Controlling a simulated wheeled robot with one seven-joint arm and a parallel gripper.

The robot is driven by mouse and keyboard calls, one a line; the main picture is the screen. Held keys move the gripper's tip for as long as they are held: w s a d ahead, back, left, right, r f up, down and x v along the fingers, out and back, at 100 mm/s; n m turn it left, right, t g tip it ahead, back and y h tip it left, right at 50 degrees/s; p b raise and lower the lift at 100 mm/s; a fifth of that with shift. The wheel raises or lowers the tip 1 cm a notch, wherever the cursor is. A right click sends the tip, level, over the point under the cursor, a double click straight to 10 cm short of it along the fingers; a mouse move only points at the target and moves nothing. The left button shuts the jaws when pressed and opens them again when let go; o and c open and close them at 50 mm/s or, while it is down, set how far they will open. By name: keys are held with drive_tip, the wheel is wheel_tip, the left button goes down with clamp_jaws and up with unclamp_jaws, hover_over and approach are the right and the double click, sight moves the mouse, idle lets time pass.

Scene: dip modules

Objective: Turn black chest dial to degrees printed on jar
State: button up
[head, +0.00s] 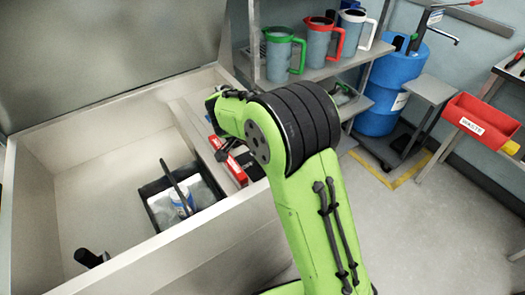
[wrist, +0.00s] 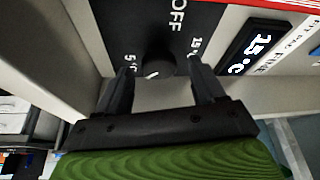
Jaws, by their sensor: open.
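The black dial (wrist: 157,58) shows in the wrist view on a dark panel (wrist: 133,25) marked 5 °C at left, OFF at top and 15 °C at right. A short white mark shows low on the dial; its exact setting is hard to tell. My gripper (wrist: 160,72) is open and empty, one finger on each side of the dial; contact cannot be told. In the head view my arm hides the dial and gripper.
A display (wrist: 258,42) right of the dial panel reads 15 °C. A red and white strip (head: 236,168) lies along the chest's ledge. A shelf (head: 318,72) with jugs, a blue drum (head: 385,95) and a red waste bin (head: 480,122) stand at right. Floor is clear at lower right.

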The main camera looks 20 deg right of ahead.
drive_tip(key=p+v, duration=0.4)
drive_tip(key=v, duration=1)
drive_tip(key=shift+r, duration=0.4)
drive_tip(key=shift+s, duration=0.1)
drive_tip(key=s+d+r+n+t+y+p, duration=0.1)
drive_tip(key=s+d+r+n, duration=0.25)
drive_tip(key=s, duration=0.35)
drive_tip(key=s+d+r+n+t+y+p, duration=0.1)
drive_tip(key=s+d+r+n, duration=0.2)
drive_tip(key=s+r, duration=0.25)
drive_tip(key=s+f+n+t+y+p, duration=0.1)
drive_tip(key=s+n, duration=0.4)
drive_tip(key=s, duration=0.7)
drive_tip(key=shift+a+f+y, duration=0.4)
drive_tip(key=shift+f+y, duration=0.1)
drive_tip(key=shift+f, duration=0.15)
drive_tip(key=shift+c, duration=0.2)
